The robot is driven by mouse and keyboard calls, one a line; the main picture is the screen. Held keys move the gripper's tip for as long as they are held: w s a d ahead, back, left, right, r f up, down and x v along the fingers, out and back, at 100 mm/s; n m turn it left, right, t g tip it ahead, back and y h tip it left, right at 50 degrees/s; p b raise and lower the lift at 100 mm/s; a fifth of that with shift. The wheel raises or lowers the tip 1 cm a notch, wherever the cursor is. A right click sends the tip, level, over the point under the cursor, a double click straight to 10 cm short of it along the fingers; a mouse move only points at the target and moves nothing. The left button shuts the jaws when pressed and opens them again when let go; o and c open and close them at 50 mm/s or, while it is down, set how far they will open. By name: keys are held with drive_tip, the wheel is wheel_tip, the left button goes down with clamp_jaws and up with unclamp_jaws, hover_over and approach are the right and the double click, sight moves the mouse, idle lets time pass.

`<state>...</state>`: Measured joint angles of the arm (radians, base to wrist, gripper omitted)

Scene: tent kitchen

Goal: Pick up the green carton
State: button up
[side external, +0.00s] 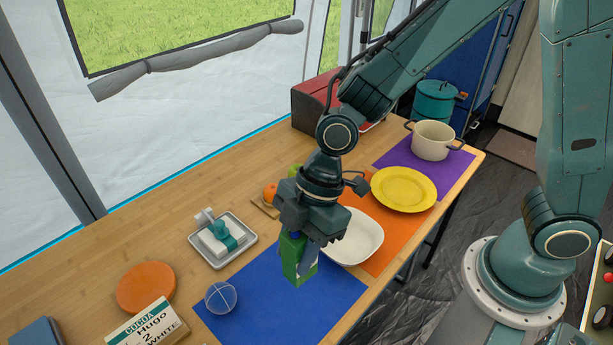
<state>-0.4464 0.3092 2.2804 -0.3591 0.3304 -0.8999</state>
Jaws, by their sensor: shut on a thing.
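The green carton (291,262) is in the middle of the side view, over the blue mat (329,292). My gripper (305,262) is above it, pointing down, with its jaws shut on the carton. The jaws and wrist hide the upper part and right side of the carton. I cannot tell for sure whether its bottom touches the mat or hangs a little above it.
A white dish (361,240) is close behind my gripper on the orange mat (382,261), near a yellow plate (404,189). A pot (432,141) stands at the back right.

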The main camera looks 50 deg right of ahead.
drive_tip(key=shift+r, duration=1.45)
